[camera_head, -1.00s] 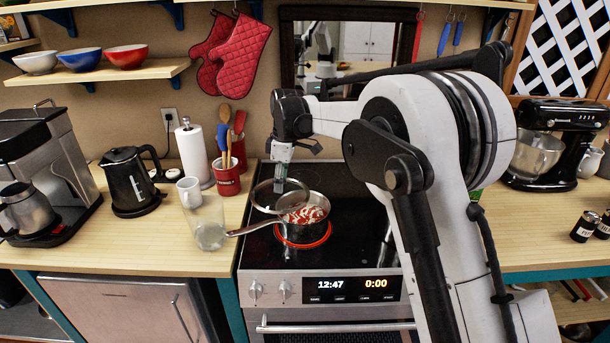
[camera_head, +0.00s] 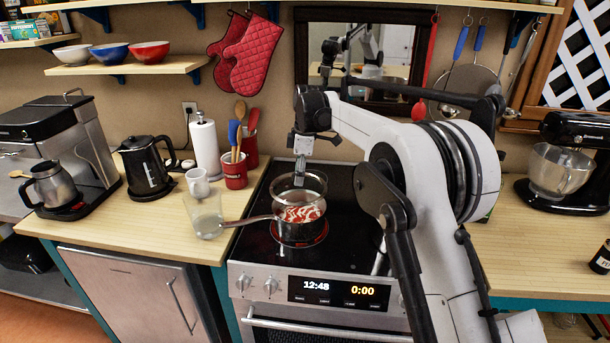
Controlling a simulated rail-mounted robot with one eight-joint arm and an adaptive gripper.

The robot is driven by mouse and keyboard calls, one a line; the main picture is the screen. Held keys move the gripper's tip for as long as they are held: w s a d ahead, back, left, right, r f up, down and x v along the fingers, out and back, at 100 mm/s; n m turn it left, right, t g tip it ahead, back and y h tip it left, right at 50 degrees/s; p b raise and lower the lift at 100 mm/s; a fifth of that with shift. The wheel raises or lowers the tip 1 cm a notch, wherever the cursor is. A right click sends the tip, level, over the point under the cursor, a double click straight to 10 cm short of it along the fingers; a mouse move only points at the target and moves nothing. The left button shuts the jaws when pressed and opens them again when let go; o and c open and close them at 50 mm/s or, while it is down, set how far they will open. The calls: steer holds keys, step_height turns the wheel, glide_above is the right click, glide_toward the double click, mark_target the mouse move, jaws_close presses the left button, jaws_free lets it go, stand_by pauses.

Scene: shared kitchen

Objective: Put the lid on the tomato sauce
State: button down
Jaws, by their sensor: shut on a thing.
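The saucepan (camera_head: 251,221) stands on the stove's front burner, its handle pointing left. Red and white tomato sauce (camera_head: 303,214) shows inside it. My gripper (camera_head: 299,178) points down over the pan, shut on the round see-through lid (camera_head: 316,182). The lid is over the pan, with sauce visible below its front rim. I cannot tell whether any part of the lid touches the pan. The grip on the lid's knob is too small to see clearly.
A clear glass (camera_head: 207,222) stands left of the stove, close to the pan handle. A white mug (camera_head: 197,182), a black kettle (camera_head: 146,170), a red utensil crock (camera_head: 235,172) and a paper towel roll (camera_head: 205,148) are behind it. The stovetop (camera_head: 348,215) right of the pan is bare.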

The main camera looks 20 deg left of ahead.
mark_target(300, 188)
steer(key=shift+f+b, duration=0.95)
steer(key=shift+f, duration=1.55)
steer(key=shift+d+f+b, duration=0.1)
steer(key=shift+f+b, duration=0.55)
steer(key=shift+f, duration=0.15)
steer(key=c, duration=1.3)
jaws_free()
steer(key=shift+o, duration=0.2)
